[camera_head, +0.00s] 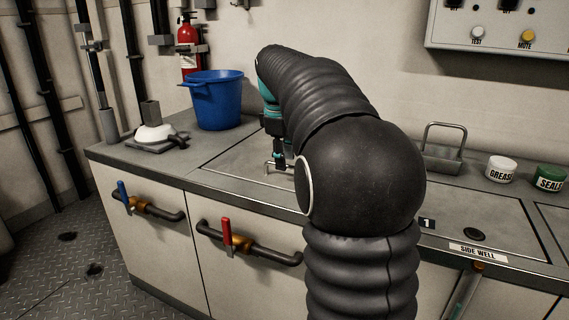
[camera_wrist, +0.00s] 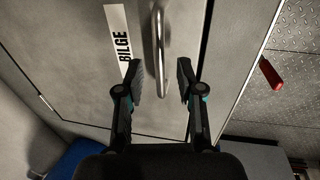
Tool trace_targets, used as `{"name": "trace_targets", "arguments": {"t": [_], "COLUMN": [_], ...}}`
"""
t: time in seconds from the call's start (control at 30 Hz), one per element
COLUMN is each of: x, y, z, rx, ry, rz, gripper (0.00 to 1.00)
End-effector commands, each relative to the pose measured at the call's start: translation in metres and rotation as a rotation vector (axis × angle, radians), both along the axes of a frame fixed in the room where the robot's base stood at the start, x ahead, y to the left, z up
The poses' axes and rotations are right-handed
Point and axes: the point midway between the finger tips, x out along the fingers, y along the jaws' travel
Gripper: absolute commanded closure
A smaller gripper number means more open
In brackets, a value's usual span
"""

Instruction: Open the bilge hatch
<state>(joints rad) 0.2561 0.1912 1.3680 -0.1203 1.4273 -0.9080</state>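The bilge hatch is a grey panel (camera_wrist: 75,70) with a white "BILGE" label (camera_wrist: 117,40) in the wrist view. It also shows in the head view as a panel (camera_head: 228,162) lying flush in the counter top. Its metal bar handle (camera_wrist: 159,40) stands between my gripper's fingers (camera_wrist: 159,78) in the wrist view, with a gap visible on both sides. My gripper (camera_head: 279,163) is open, pointing down at the handle in the head view. My black arm hides the hatch's right part there.
A blue bucket (camera_head: 217,100) and a white-topped item (camera_head: 155,135) stand at the counter's left. Blue (camera_head: 124,194) and red (camera_head: 227,236) valve levers stick out in front. To the right are the side well lid (camera_head: 480,215), a metal holder (camera_head: 441,158), and grease (camera_head: 501,169) and seal (camera_head: 550,178) tubs.

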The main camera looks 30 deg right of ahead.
Motion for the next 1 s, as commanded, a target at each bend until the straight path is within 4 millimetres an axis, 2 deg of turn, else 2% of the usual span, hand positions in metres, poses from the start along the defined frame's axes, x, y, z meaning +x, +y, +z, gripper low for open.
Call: {"name": "trace_targets", "arguments": {"t": [0.13, 0.43, 0.57, 0.6, 1.0], "x": [0.0010, 0.0012, 0.0012, 0.0012, 0.0005], "y": [-0.0013, -0.0016, -0.0016, -0.0016, -0.0054], "z": [-0.0085, -0.0095, -0.0095, -0.0095, -0.0038], "rx": [0.000, -0.001, -0.001, 0.000, 0.000], "ry": [0.000, -0.001, -0.001, 0.000, 0.000], "rz": [0.000, 0.000, 0.000, 0.000, -0.006], "gripper": [0.63, 0.63, 0.95, 1.00, 1.00]}}
